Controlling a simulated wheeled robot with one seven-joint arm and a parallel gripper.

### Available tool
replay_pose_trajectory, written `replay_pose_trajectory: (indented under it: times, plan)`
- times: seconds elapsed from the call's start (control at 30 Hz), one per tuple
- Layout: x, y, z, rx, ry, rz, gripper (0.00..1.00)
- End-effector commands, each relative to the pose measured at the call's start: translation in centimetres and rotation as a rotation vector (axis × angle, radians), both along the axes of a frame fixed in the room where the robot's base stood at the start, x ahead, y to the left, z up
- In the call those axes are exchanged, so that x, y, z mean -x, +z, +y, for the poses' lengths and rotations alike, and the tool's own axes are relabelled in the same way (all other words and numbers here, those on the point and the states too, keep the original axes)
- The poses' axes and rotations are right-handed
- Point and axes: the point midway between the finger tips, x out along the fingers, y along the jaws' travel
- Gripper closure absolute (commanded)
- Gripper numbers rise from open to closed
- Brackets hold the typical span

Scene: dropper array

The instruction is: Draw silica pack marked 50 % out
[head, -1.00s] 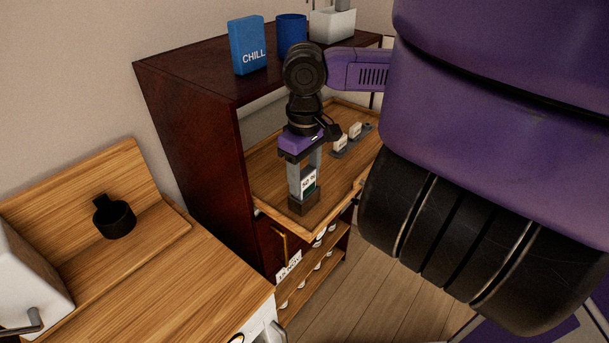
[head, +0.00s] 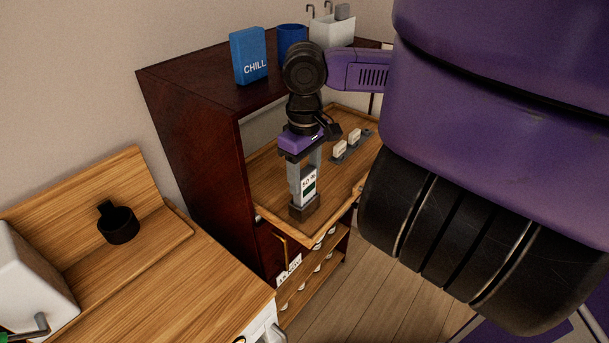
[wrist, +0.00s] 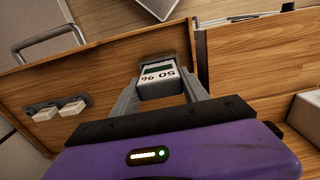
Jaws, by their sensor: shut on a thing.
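The silica pack marked 50 % (head: 308,184) is a white pack with a dark green panel. It is upright at the near corner of the pulled-out wooden drawer tray (head: 270,190), above a dark holder block (head: 304,208). My gripper (head: 305,176) points down and is shut on the pack. In the wrist view the pack (wrist: 162,80) sits between the two grey fingers of my gripper (wrist: 165,92), its label upside down. Whether the pack's lower end is still inside the block is hard to tell.
Two white packs in grey holders (head: 347,143) stand farther back in the tray. A blue CHILL box (head: 249,56), a blue cup (head: 292,40) and a white bin (head: 332,30) stand on the cabinet top. A black cup (head: 118,223) sits on the left counter.

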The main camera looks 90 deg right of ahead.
Motion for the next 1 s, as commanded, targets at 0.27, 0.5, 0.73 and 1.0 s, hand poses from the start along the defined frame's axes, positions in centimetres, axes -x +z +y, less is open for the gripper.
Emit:
replay_pose_trajectory:
  times: [0.27,0.5,0.73,1.0]
  plan:
    - [0.0,1.5,0.0,0.000,0.000,-0.001,0.96]
    - [0.0,2.6,0.0,0.000,0.000,-0.001,0.96]
    - [0.0,3.4,0.0,0.001,0.000,-0.001,0.96]
    - [0.0,4.5,0.0,0.001,0.001,-0.001,0.96]
